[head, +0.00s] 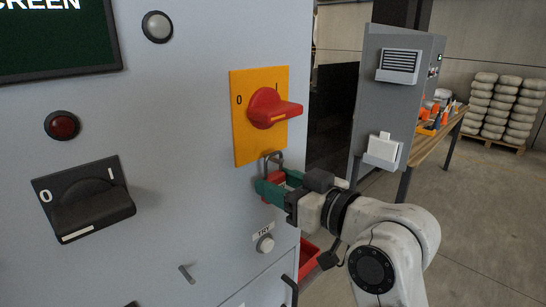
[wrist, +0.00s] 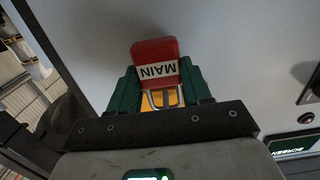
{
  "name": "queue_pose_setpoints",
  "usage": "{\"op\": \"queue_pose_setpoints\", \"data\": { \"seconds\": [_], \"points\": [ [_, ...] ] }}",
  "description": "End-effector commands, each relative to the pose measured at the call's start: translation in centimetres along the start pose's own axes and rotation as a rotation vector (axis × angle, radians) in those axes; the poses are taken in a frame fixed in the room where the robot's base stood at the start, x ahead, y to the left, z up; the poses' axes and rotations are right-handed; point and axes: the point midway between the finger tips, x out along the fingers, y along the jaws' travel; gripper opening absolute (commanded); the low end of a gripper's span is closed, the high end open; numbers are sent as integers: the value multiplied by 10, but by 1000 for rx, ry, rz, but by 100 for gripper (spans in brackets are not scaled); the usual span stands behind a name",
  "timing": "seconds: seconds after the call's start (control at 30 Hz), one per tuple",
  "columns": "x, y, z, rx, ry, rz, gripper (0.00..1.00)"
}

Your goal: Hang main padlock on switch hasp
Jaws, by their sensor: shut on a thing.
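The main padlock (head: 276,180) has a red body and a metal shackle. In the wrist view it (wrist: 153,50) shows a white MAIN label, upside down in the picture. My gripper (head: 275,188) is shut on its body, with a green finger on either side. The shackle points up at the lower edge of the yellow switch plate (head: 245,140). The red rotary switch (head: 271,108) sits on that plate, its handle jutting right. The hasp is not clearly distinguishable; I cannot tell whether the shackle passes through it.
A red bin (head: 308,257) stands low beside the cabinet. A second grey cabinet (head: 386,105) and a wooden table (head: 440,137) stand behind on the right.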

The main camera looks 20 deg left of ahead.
Motion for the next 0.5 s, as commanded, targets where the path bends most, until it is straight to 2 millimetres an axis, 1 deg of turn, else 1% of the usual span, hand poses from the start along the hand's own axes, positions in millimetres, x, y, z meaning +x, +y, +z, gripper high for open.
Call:
{"op": "queue_pose_setpoints", "data": {
  "seconds": [0.43, 0.47, 0.5],
  "points": [
    [0, 0, 4, 0, 1, 0, 15],
    [0, 0, 3, 0, 1, 0, 50],
    [0, 0, 3, 0, 1, 0, 54]
  ]
}}
